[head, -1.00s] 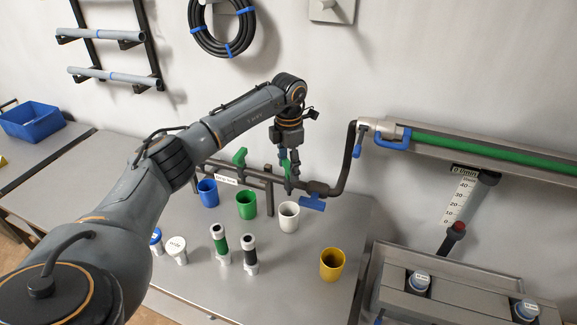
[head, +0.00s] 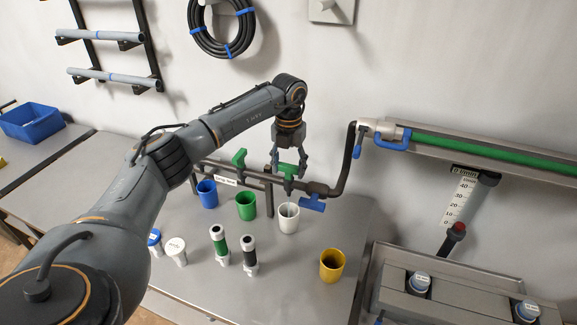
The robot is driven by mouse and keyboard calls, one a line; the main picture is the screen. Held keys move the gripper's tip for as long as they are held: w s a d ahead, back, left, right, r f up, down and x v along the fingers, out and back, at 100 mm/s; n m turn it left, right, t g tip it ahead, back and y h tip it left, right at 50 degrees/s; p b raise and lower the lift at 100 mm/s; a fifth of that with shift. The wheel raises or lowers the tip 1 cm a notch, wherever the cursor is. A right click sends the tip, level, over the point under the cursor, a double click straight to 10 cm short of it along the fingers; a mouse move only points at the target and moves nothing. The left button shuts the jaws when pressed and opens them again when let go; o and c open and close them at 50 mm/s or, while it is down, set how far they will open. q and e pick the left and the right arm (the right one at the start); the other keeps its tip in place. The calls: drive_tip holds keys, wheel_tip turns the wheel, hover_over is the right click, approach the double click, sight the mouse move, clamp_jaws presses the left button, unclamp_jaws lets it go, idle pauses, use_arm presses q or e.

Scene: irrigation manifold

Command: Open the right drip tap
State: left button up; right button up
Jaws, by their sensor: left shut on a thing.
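The right drip tap's green handle (head: 287,169) is on the dark pipe manifold above the white cup (head: 289,221). It lies crosswise. My left gripper (head: 289,172) comes down from above with one finger at each side of this handle and is shut on it. A thin pale streak shows at the mouth of the white cup, below the tap; it looks like water. The left drip tap's green handle (head: 239,158) stands upright above the green cup (head: 246,206). My right gripper is out of view.
A blue cup (head: 207,193), a yellow cup (head: 332,265) and two capped cylinders (head: 220,245) stand on the grey bench (head: 190,280). A gauge (head: 462,200) is at the right.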

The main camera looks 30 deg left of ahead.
use_arm(q)
drive_tip(key=shift+n, duration=0.4)
drive_tip(key=o, duration=1.2)
drive_tip(key=shift+c, duration=0.2)
drive_tip(key=shift+r, duration=0.15)
wheel_tip(320, 180, up, 12)
drive_tip(key=shift+f, duration=0.25)
